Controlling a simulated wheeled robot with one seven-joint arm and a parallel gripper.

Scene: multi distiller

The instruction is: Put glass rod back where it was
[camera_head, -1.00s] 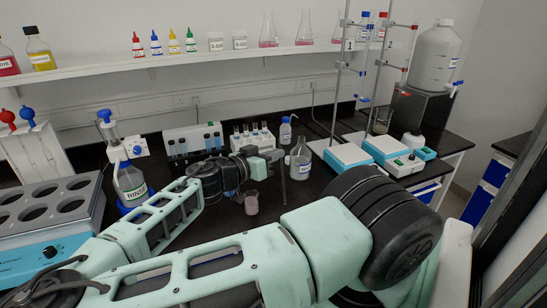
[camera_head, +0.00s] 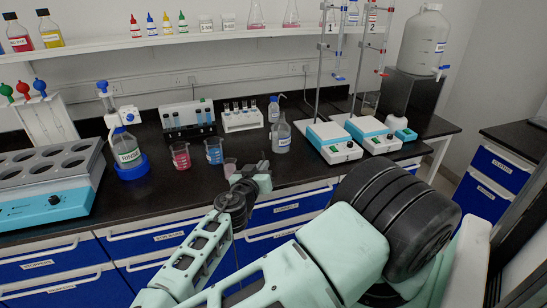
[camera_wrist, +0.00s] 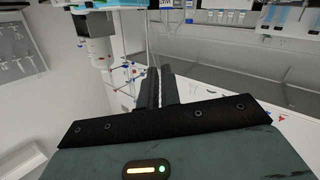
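My gripper (camera_head: 263,163) is over the bench's front part, right of a small beaker (camera_head: 230,166). In the wrist view its two dark fingers (camera_wrist: 160,88) are close together, with a thin pale strip between them. I cannot tell whether that strip is the glass rod or the background. I cannot make out the rod in the head view. A red-filled beaker (camera_head: 180,156) and a blue-filled beaker (camera_head: 214,151) stand left of the gripper.
Tube racks (camera_head: 241,119) stand at the back. Two stirrer units (camera_head: 334,142) with stands are at right. Bare black bench (camera_head: 305,168) lies right of the gripper.

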